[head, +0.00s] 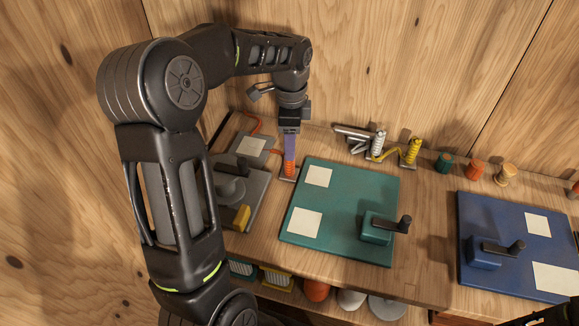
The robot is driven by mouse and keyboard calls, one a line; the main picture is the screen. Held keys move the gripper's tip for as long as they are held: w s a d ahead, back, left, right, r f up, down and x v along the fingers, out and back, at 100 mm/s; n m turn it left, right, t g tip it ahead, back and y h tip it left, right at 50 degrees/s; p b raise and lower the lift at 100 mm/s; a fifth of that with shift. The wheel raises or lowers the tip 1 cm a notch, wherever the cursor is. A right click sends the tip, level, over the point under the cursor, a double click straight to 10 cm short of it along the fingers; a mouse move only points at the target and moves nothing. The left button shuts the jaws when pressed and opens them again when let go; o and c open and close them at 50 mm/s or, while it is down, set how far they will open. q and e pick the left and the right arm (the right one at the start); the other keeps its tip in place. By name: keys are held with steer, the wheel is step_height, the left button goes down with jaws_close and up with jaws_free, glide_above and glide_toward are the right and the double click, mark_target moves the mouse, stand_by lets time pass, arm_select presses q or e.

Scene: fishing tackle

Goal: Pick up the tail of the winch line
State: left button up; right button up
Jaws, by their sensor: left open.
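An orange line (255,126) shows on the grey winch-like device (251,147) at the left of the bench. A short orange stretch runs right toward an orange coil (289,168) on a small light base. My left gripper (290,153) points down right over this coil, with its purplish fingers close above or around it. It is open; whether it touches the line is too small to tell. The tail's loose end is not clear, and my left arm covers part of the device.
A green board (345,240) with a dark crank lies right of the coil, and a blue board (505,265) farther right. Silver and yellow spring-like parts (410,152) and several small spools (476,170) stand along the back wall. Bare wood lies between the boards.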

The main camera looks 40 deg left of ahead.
mark_target(290, 164)
arm_select(q)
steer(key=shift+f, duration=1.35)
steer(key=shift+f, duration=0.1)
steer(key=f, duration=0.2)
steer(key=f+p, duration=0.1)
steer(key=f, duration=0.2)
steer(key=shift+w+a, duration=0.1)
steer(key=shift+a, duration=0.1)
steer(key=shift+c, duration=0.5)
jaws_close()
